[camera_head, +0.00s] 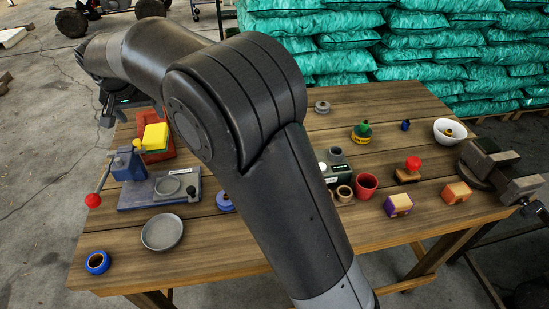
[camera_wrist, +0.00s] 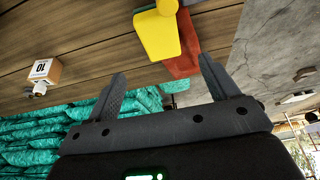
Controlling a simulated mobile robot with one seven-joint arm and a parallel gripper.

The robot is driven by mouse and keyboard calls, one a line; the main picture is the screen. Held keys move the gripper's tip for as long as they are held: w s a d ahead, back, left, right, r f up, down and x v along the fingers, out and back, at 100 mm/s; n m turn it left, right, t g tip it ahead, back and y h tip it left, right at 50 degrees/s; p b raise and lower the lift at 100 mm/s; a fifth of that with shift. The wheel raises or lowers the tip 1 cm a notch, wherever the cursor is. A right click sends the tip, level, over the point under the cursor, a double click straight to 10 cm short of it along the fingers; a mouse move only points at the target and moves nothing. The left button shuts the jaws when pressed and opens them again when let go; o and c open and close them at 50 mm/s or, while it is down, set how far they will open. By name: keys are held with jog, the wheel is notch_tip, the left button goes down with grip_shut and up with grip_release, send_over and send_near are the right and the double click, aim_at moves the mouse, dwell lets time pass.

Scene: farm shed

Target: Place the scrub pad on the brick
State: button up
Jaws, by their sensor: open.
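The scrub pad appears to be the yellow block (camera_head: 155,136) at the table's left back; it also shows in the wrist view (camera_wrist: 158,38). It lies on a reddish-brown slab (camera_head: 163,153), which looks like the brick and shows partly beneath it in the wrist view (camera_wrist: 184,64). My gripper (camera_wrist: 163,82) is open, with nothing between its fingers. In the head view, my gripper (camera_head: 112,118) is at the far left, beyond the table's edge and apart from the pad. My arm hides part of it.
A blue press (camera_head: 128,164) with a red-knobbed lever stands beside the brick. A grey dish (camera_head: 162,232) and blue ring (camera_head: 97,262) lie nearer. A numbered block (camera_wrist: 47,69) shows in the wrist view. A red cup (camera_head: 366,186) and vise (camera_head: 500,170) are right.

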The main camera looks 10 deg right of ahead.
jog(key=s+d+r, duration=0.2)
jog(key=s+d, duration=0.2)
jog(key=d, duration=0.4)
jog(key=s+d+r, duration=0.3)
jog(key=s+d, duration=0.1)
jog(key=d, duration=0.5)
jog(key=s+d+r, duration=0.2)
jog(key=s+d, duration=0.3)
jog(key=d, duration=0.3)
jog(key=s+d+f, duration=0.3)
jog(key=s+d, duration=0.3)
jog(key=s, duration=0.3)
jog(key=s+d+f+t, duration=0.1)
jog(key=s+d+f, duration=0.2)
jog(key=s+d, duration=0.3)
jog(key=s, duration=0.3)
jog(key=shift+s, duration=0.2)
